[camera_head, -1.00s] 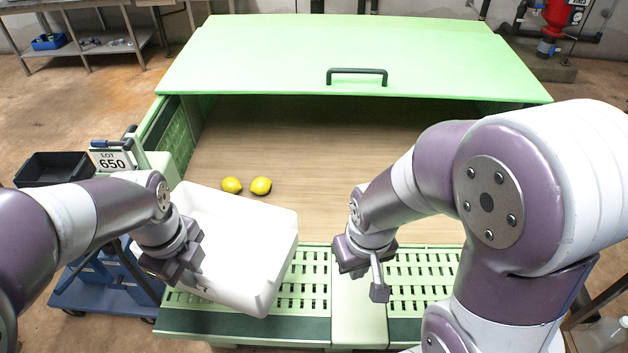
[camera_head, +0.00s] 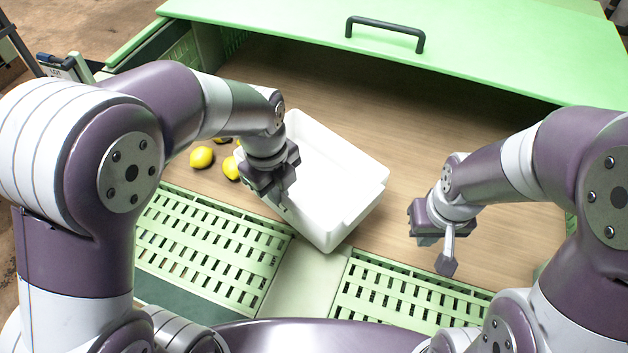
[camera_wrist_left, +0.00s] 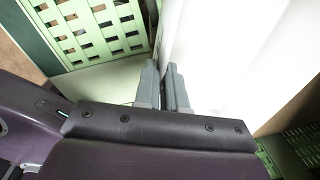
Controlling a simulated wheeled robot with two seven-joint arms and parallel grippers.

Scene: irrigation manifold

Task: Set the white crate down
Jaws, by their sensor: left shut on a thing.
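The white crate (camera_head: 335,170) is empty inside as far as I see. It sits turned at an angle over the front edge of the wooden surface (camera_head: 400,130), and I cannot tell whether it touches. My left gripper (camera_head: 284,207) is shut on its near left wall. In the left wrist view the two fingers (camera_wrist_left: 165,82) pinch the wall of the crate (camera_wrist_left: 225,45). My right gripper (camera_head: 436,252) is apart from the crate, to its right, with its fingers apart and nothing seen between them.
Yellow lemons (camera_head: 202,157) lie left of the crate, partly hidden by my left arm. Green slotted panels (camera_head: 210,250) run along the front. A raised green lid (camera_head: 460,50) with a black handle (camera_head: 385,33) covers the back. Bare wood lies between crate and right gripper.

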